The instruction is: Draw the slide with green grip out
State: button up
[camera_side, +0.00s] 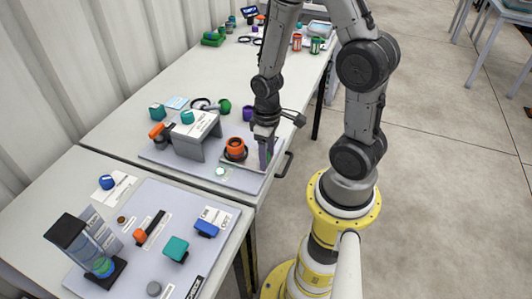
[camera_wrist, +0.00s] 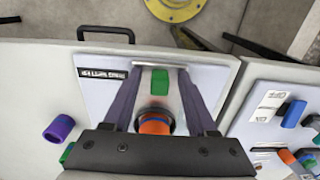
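A green block-shaped grip (camera_wrist: 159,82) shows in the wrist view, on the pale panel toward its front edge. My gripper (camera_wrist: 160,73) is open, with one finger on each side of the green grip and a visible gap to both. Whether the fingertips are level with the grip or above it I cannot tell. In the side view my gripper (camera_side: 265,158) points down at the front part of the far panel. There the grip is hidden behind the gripper. The slide body cannot be made out clearly.
An orange round part (camera_side: 236,148) stands close beside my gripper; it also shows in the wrist view (camera_wrist: 155,126). A purple cylinder (camera_side: 247,113) and a grey bridge-like stand (camera_side: 197,132) are nearby. A second panel (camera_side: 205,262) holds several coloured parts. Beyond the table's front edge is open floor.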

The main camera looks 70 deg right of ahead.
jog(key=shift+r, duration=0.15)
notch_tip(320, 180, up, 14)
jog(key=shift+f, duration=0.2)
dwell(0.4)
dwell(0.3)
jog(key=s+a+r+t, duration=0.5)
jog(key=a+r, duration=0.2)
jog(key=r, duration=0.2)
jog(key=shift+s+a+r+t, duration=0.25)
jog(key=shift+s+t, duration=0.05)
